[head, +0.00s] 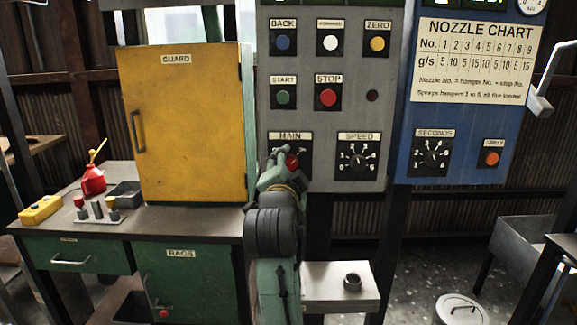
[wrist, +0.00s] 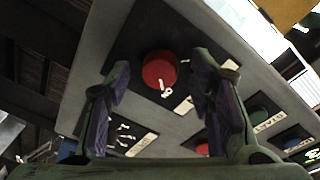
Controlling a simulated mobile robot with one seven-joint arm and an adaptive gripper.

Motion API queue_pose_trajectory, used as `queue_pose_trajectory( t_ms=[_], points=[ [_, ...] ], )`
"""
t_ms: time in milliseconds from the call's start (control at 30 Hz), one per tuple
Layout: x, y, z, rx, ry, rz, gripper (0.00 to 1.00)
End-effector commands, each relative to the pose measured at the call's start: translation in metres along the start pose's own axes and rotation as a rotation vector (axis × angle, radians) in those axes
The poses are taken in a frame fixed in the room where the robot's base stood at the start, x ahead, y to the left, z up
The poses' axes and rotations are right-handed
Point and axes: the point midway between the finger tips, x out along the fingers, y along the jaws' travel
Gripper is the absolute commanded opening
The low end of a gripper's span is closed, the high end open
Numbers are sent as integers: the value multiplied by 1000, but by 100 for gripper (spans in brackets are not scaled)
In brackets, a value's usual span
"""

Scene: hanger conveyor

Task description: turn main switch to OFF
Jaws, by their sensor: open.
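The main switch is a red knob (head: 292,161) on a black plate under the MAIN label (head: 290,136) of the grey panel. In the head view my gripper (head: 281,160) is at this switch and hides much of its plate. In the wrist view the red knob (wrist: 158,66) is round with a white mark on its rim. My gripper (wrist: 163,78) is open there, with one finger on each side of the knob. Small gaps show between the fingers and the knob. I cannot tell which position the knob points to.
The SPEED dial (head: 358,157) is just right of the switch. The STOP button (head: 328,98) and START button (head: 283,97) are above. The yellow guard door (head: 185,125) stands close on the left. A light grey box (head: 340,290) is below the panel.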

Motion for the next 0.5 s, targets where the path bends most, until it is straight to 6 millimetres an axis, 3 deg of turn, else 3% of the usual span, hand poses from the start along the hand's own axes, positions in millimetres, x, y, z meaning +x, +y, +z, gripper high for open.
queue_pose_trajectory(
  t_ms=[233,500],
  points=[
    [1,0,0,0,0,0,49],
    [0,0,0,0,0,0,31]
  ],
)
